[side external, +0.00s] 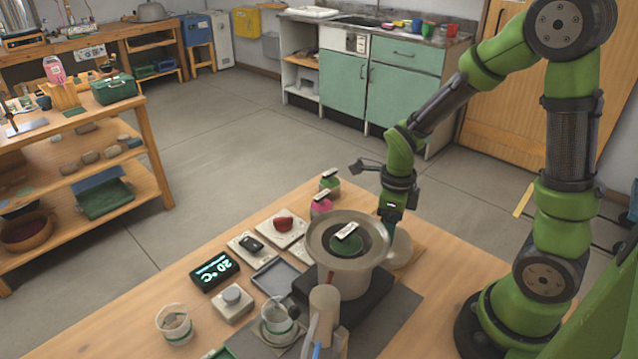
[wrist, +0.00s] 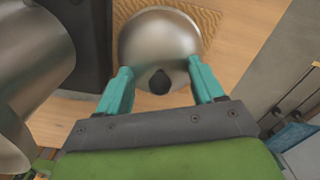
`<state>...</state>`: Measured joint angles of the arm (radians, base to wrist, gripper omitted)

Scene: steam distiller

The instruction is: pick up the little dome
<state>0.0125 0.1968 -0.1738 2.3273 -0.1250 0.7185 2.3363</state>
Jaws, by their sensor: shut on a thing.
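The little dome (wrist: 158,35) is a smooth metallic cap with a black knob. In the wrist view it sits between the two teal fingers of my gripper (wrist: 160,75), which is shut on it, one finger on each side near the knob. In the side view the pale dome (side external: 401,248) is beside the metal pot, partly hidden by the pot and my gripper (side external: 388,222). A tan woven mat (wrist: 207,18) shows under the dome in the wrist view. I cannot tell whether the dome touches it.
The wide-rimmed metal pot (side external: 344,281) stands close left of the dome on a dark base (side external: 376,296). A temperature display (side external: 214,270), a glass beaker (side external: 174,325) and small pads with items crowd the table's left. The wooden table (side external: 440,275) is clear to the right.

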